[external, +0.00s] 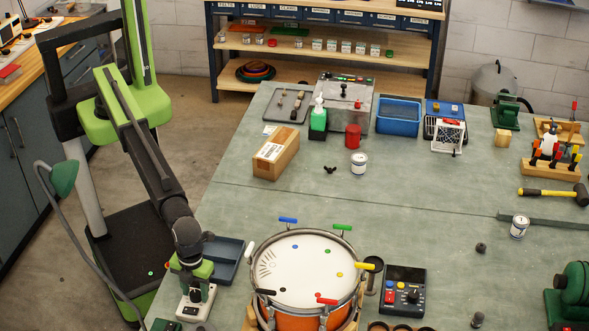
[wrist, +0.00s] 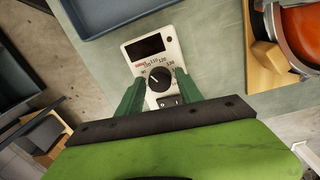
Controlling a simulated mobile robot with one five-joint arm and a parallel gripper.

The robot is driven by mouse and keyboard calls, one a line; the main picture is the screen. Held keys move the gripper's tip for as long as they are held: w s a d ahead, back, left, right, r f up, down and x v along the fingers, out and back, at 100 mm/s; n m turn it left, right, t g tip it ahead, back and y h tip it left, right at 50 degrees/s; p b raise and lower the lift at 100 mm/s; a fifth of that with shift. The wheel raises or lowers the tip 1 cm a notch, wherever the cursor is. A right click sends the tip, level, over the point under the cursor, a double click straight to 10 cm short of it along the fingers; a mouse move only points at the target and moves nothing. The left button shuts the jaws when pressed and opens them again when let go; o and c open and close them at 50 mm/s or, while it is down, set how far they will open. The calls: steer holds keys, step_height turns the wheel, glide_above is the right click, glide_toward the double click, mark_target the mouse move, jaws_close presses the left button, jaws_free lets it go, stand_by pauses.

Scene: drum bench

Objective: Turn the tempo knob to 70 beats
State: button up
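The tempo knob (wrist: 160,79) is a round black dial with a white pointer line, on a cream metronome box (wrist: 137,67) with a dark display. Printed numbers from about 90 to 130 ring its upper side. The pointer is aimed up and left, near the 90 to 100 marks; the exact value is too small to tell. My gripper (wrist: 159,86) is open, its two green fingers on either side of the knob, with a small gap visible. The lower box is partly hidden by my gripper. In the external view the box (external: 195,306) stands at the bench's front left, under my gripper (external: 197,284).
A dark blue tray (external: 237,264) lies just behind the metronome box. A drum (external: 300,265) on a wooden stand is to the right, with a black control box (external: 404,291) beyond it. A cardboard box (external: 276,153) stands farther back. The bench middle is mostly clear.

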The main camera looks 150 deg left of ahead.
jaws_close()
steer(key=n, duration=0.3)
steer(key=shift+s+n, duration=0.1)
steer(key=shift+n, duration=0.3)
steer(key=n, duration=0.4)
steer(key=shift+n, duration=0.3)
steer(key=n, duration=0.3)
steer(key=shift+n, duration=0.3)
steer(key=shift+n+t, duration=0.3)
steer(key=shift+n, duration=1.5)
